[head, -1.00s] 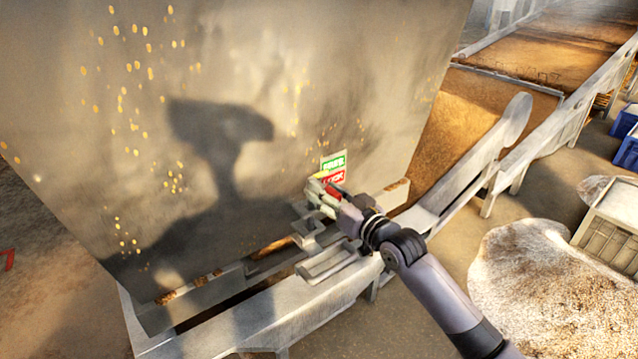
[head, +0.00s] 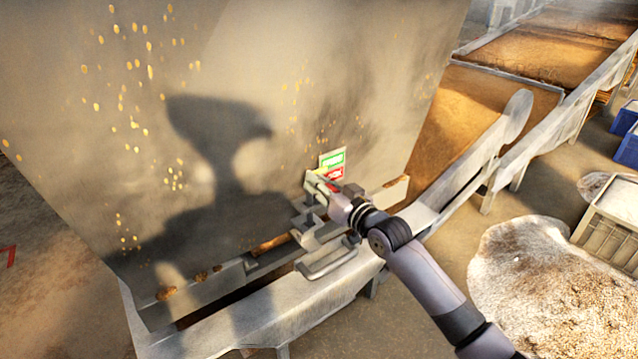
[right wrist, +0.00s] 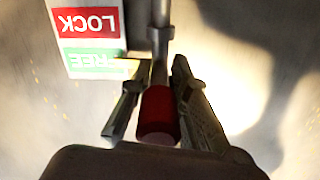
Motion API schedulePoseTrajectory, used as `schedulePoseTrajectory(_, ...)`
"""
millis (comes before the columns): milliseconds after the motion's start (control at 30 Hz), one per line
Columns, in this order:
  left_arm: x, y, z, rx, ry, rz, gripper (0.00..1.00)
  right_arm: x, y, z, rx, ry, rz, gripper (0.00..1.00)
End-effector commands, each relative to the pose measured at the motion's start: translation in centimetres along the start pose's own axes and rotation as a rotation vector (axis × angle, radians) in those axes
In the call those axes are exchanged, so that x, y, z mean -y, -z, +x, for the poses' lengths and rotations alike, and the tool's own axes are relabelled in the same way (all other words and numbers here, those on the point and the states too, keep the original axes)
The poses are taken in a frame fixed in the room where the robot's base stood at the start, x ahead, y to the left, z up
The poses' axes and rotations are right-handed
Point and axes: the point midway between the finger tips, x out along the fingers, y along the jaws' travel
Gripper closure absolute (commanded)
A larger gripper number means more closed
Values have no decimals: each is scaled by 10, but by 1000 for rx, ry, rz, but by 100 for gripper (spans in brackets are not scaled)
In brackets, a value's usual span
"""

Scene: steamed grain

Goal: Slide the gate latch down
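The gate latch shows in the right wrist view as a grey rod with a red handle end (right wrist: 158,115). My right gripper (right wrist: 156,90) has one finger on each side of the handle, with a visible gap on the left side; firm contact on the right cannot be told. In the head view my right gripper (head: 317,184) is at the latch bracket (head: 309,218) on the big metal hopper wall, just below the green and red sign (head: 332,160). The sign reads LOCK and FREE (right wrist: 88,35) in the right wrist view, upside down. My left gripper is not in view.
The hopper wall (head: 330,70) fills the upper left. A metal frame beam (head: 230,325) runs below it. A grain-covered conveyor (head: 465,120) extends to the back right. A grain heap (head: 530,265) and a crate (head: 610,225) lie on the right floor.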

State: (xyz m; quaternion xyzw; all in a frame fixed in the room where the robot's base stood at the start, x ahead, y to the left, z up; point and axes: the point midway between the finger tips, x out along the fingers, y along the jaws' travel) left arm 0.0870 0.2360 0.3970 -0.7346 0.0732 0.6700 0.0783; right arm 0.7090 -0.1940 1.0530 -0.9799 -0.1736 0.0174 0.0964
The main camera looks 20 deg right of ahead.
Motion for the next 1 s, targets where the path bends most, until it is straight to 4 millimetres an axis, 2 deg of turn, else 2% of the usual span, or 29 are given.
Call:
schedulePoseTrajectory(200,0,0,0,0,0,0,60,1,0,0,0,2,1,100)
schedulePoseTrajectory(1000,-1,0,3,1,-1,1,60,0,-3,0,-2,2,1,100)
